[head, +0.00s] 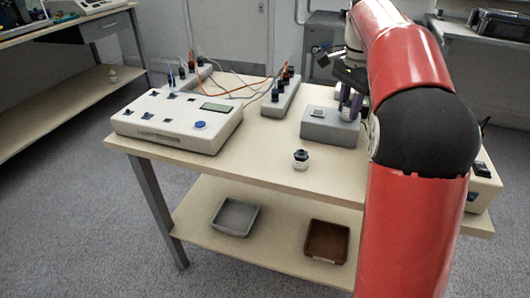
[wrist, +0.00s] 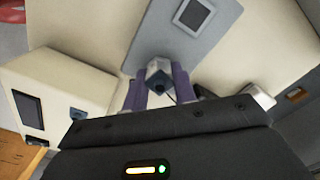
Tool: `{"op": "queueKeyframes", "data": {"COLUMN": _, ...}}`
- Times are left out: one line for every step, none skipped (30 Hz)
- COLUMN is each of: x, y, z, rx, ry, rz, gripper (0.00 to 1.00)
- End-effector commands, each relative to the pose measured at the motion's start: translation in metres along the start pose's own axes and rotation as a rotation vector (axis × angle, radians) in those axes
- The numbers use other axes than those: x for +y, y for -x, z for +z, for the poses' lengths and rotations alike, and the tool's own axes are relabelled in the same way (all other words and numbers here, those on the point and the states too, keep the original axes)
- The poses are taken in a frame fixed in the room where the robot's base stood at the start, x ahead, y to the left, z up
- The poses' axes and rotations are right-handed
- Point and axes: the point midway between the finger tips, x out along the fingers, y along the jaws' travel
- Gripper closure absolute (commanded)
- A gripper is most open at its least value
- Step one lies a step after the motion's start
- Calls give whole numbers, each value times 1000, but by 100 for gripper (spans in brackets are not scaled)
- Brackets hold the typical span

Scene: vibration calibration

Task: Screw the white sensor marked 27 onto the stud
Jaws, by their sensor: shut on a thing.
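My gripper (head: 349,112) is at the right end of the grey block (head: 322,130), with its purple fingers pointing down. In the wrist view, the fingers (wrist: 160,92) are shut on a small pale, faceted sensor (wrist: 158,66) with a dark connector facing the camera. The held sensor sits over the grey block (wrist: 174,42); whether it touches the block cannot be told. The stud is hidden, and no number is readable on the sensor. Another small white sensor with a dark top (head: 300,160) stands upright on the table in front of the block.
A white control box (head: 177,120) stands at the table's left. A long grey holder (head: 276,101) with dark connectors and loose orange and grey cables lie behind it. A grey tray (head: 236,217) and a brown tray (head: 327,241) are on the lower shelf. The table's front middle is mostly clear.

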Motion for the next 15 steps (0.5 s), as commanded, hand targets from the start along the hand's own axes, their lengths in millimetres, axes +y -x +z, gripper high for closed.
{"op": "queueKeyframes", "data": {"x": 0, "y": 3, "z": 0, "rx": 3, "ry": -33, "rz": -5, "gripper": 100}}
{"op": "queueKeyframes", "data": {"x": 0, "y": 3, "z": 0, "rx": 3, "ry": -46, "rz": -5, "gripper": 100}}
{"op": "queueKeyframes", "data": {"x": 0, "y": 3, "z": 0, "rx": 2, "ry": -57, "rz": -5, "gripper": 100}}
{"op": "queueKeyframes", "data": {"x": 0, "y": 3, "z": 0, "rx": 2, "ry": -60, "rz": -5, "gripper": 100}}
{"op": "queueKeyframes", "data": {"x": 0, "y": 3, "z": 0, "rx": 2, "ry": -61, "rz": -6, "gripper": 100}}
{"op": "queueKeyframes", "data": {"x": 0, "y": 3, "z": 0, "rx": 2, "ry": -60, "rz": -6, "gripper": 100}}
{"op": "queueKeyframes", "data": {"x": 0, "y": 3, "z": 0, "rx": 3, "ry": -59, "rz": -6, "gripper": 100}}
{"op": "queueKeyframes", "data": {"x": 0, "y": 3, "z": 0, "rx": 3, "ry": -59, "rz": -6, "gripper": 100}}
{"op": "queueKeyframes", "data": {"x": 0, "y": 3, "z": 0, "rx": 3, "ry": -59, "rz": -6, "gripper": 100}}
{"op": "queueKeyframes", "data": {"x": 0, "y": 3, "z": 0, "rx": 3, "ry": -64, "rz": -6, "gripper": 100}}
{"op": "queueKeyframes", "data": {"x": 0, "y": 3, "z": 0, "rx": 3, "ry": -77, "rz": -6, "gripper": 100}}
{"op": "queueKeyframes", "data": {"x": 0, "y": 3, "z": 0, "rx": 3, "ry": -109, "rz": -6, "gripper": 100}}
{"op": "queueKeyframes", "data": {"x": 0, "y": 3, "z": 0, "rx": 3, "ry": -142, "rz": -7, "gripper": 100}}
{"op": "queueKeyframes", "data": {"x": 0, "y": 3, "z": 0, "rx": 3, "ry": -180, "rz": -7, "gripper": 100}}
{"op": "queueKeyframes", "data": {"x": 0, "y": 3, "z": 0, "rx": 3, "ry": -234, "rz": -7, "gripper": 100}}
